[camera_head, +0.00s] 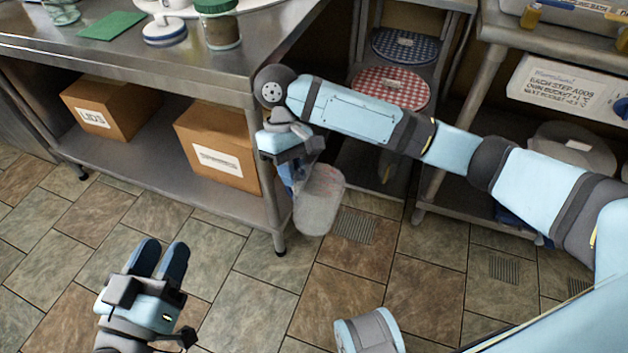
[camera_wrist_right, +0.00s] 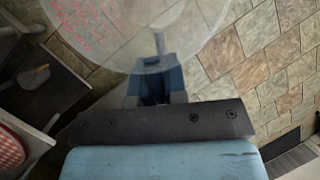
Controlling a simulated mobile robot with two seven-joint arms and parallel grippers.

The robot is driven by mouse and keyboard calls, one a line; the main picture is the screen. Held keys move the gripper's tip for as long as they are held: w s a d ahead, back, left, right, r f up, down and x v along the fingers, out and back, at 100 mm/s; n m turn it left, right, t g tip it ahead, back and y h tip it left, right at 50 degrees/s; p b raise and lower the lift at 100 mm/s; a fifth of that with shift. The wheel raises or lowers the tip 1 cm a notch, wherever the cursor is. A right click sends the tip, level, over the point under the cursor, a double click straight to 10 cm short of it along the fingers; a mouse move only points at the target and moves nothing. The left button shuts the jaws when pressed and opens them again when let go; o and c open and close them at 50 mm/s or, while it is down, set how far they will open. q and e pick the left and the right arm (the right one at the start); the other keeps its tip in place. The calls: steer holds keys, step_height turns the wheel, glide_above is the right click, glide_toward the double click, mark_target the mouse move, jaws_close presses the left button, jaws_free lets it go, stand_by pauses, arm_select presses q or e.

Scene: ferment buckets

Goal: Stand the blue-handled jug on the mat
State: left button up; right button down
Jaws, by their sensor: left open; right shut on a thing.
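A translucent jug (camera_head: 319,200) with faint red markings hangs from my right gripper (camera_head: 291,170), in front of the metal counter's corner and above the tiled floor. My right gripper is shut on its handle, which the fingers mostly hide. In the right wrist view the jug (camera_wrist_right: 150,35) fills the top, beyond the blue fingers (camera_wrist_right: 155,82). A flat green mat (camera_head: 110,26) lies on the counter at the upper left, well away from the jug. My left gripper (camera_head: 160,250) is open and empty over the floor at the lower left.
The metal counter (camera_head: 225,75) holds a green-lidded jar (camera_head: 222,30) and a white-and-blue round item (camera_head: 165,32) right of the mat. Cardboard boxes (camera_head: 110,108) stand on its lower shelf. Shelves with checked round covers (camera_head: 390,88) stand behind my right arm.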

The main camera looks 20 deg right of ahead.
steer(key=a+r+m+y, duration=0.2)
steer(key=a+r+m, duration=0.3)
steer(key=r, duration=0.6)
steer(key=shift+w+t, duration=0.3)
steer(key=shift+t, duration=0.1)
